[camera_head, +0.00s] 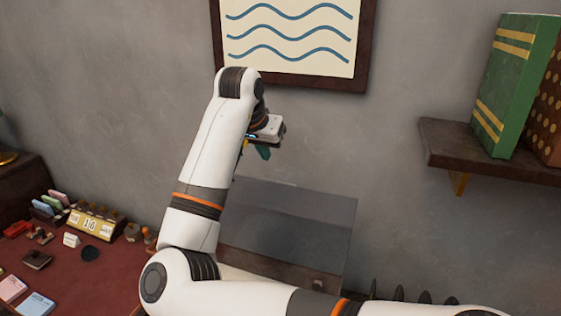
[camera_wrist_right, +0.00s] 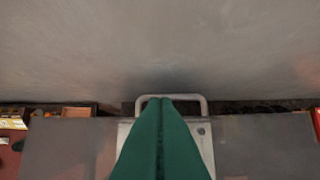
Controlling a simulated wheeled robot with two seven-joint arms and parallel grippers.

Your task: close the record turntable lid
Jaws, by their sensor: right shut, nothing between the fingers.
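The turntable lid (camera_head: 290,222) is a dark, see-through panel, raised and tilted up against the wall side in the head view. Its dark brown base (camera_head: 270,268) is partly hidden by my right arm. My right gripper (camera_head: 263,153) is above the lid's upper edge, toward its left half, with green fingers pointing down. In the wrist view the right gripper's fingers (camera_wrist_right: 160,100) are together and empty, over the grey lid (camera_wrist_right: 255,145). A pale U-shaped bar (camera_wrist_right: 205,104) shows behind the fingertips; I cannot tell whether they touch it. My left gripper is out of view.
A framed wave picture (camera_head: 290,40) hangs above. A wall shelf (camera_head: 480,150) with a green box (camera_head: 510,85) is at right. The wall between is bare.

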